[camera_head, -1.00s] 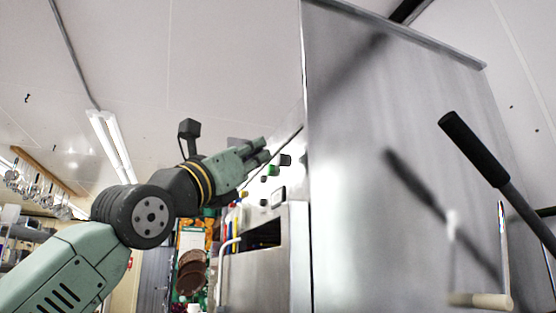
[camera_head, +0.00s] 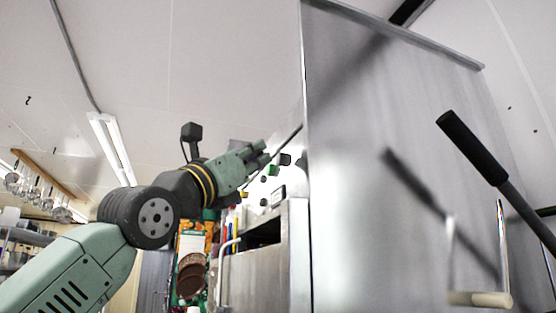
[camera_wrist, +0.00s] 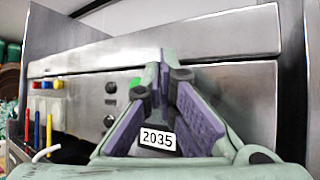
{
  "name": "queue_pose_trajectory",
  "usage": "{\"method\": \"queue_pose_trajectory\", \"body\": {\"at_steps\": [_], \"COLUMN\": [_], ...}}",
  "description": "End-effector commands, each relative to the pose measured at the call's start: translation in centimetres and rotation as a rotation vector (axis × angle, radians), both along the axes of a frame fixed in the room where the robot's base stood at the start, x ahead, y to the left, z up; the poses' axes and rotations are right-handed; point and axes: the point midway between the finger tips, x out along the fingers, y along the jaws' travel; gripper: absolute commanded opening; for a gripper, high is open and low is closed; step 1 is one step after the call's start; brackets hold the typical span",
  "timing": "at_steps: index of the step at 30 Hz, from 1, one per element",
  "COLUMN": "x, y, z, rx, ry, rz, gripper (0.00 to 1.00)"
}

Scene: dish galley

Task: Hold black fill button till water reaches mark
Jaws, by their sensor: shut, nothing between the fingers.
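My gripper (camera_head: 265,152) is shut and empty, its fingertips beside the upper part of a steel machine's control panel. In the wrist view its purple-padded fingers (camera_wrist: 168,72) meet in front of the panel, hiding part of it. Several black round controls (camera_wrist: 110,87) sit on the panel left of the fingers, beside a green button (camera_wrist: 135,83). In the head view a black control (camera_head: 285,159) and the green button (camera_head: 273,169) show just past the fingertips. I cannot tell which black control is the fill button or whether the fingertips touch the panel. No water or level mark is visible.
A display reading 2035 (camera_wrist: 158,139) is below the fingers. Red and blue buttons (camera_wrist: 52,84) are at the panel's left. A large steel side wall (camera_head: 390,130) stands to the right, with a black-handled lever (camera_head: 472,147) before it. Open air lies above the arm.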

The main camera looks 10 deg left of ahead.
Motion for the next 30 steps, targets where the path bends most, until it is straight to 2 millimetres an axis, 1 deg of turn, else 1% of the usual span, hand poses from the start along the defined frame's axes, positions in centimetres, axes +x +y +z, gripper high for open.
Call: {"method": "queue_pose_trajectory", "body": {"at_steps": [1,20,30], "x": [0.25,0.74,0.76], "y": [-1.65,-2.34,-2.36], "z": [0.19,0.15,0.19], "rx": [0.025,0.026,0.025], "ry": [0.003,0.004,0.005], "rz": [-0.001,-0.002,-0.002], "gripper": [0.00,0.00,0.00]}}
